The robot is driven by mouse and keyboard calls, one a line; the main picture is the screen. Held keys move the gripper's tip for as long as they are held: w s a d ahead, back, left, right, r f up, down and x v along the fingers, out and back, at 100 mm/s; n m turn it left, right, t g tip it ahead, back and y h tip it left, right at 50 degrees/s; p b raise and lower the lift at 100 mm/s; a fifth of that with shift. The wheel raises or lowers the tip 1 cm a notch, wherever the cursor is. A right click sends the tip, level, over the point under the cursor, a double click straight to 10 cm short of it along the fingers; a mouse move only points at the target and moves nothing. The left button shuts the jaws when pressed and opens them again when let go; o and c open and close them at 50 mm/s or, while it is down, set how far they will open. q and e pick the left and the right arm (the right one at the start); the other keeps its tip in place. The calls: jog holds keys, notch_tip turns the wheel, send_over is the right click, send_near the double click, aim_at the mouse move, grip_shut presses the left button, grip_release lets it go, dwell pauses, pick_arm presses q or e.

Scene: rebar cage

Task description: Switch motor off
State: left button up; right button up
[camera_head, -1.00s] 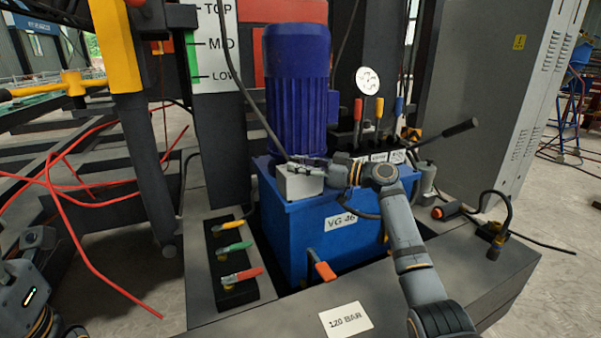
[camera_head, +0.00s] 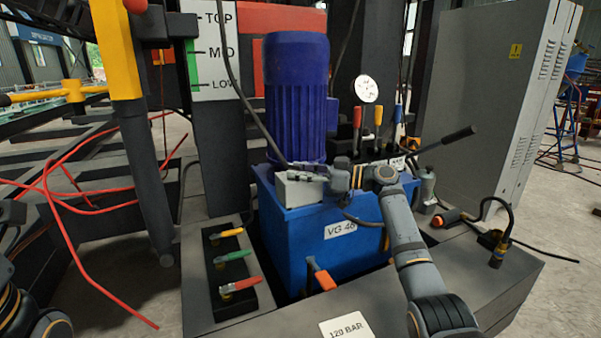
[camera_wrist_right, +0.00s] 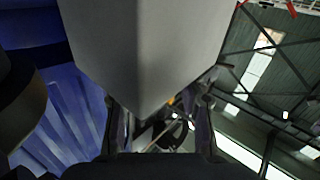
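The blue ribbed motor (camera_head: 297,95) stands upright on a blue tank (camera_head: 300,240) marked VG 46. A small light-grey box (camera_head: 297,191) sits at the tank's front left corner, below the motor. My right gripper (camera_head: 292,170) reaches in from the right over the box's top edge. In the right wrist view the box (camera_wrist_right: 150,45) fills the upper middle, and the gripper fingers (camera_wrist_right: 160,125) stand apart with its lower corner between them. I cannot tell whether they touch it. No switch knob shows clearly. Part of my left arm is at the lower left; its gripper is out of view.
Yellow, green and red valve handles (camera_head: 235,262) are on a black block at left. An orange handle (camera_head: 321,275) is at the tank's front. Levers (camera_head: 377,115) and a gauge (camera_head: 367,89) stand behind my right arm. Red cables (camera_head: 85,265) hang at left.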

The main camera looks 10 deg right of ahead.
jog(key=shift+o, duration=0.9)
jog(key=shift+d, duration=0.15)
jog(key=v, duration=1.1)
jog(key=shift+s+d, duration=0.25)
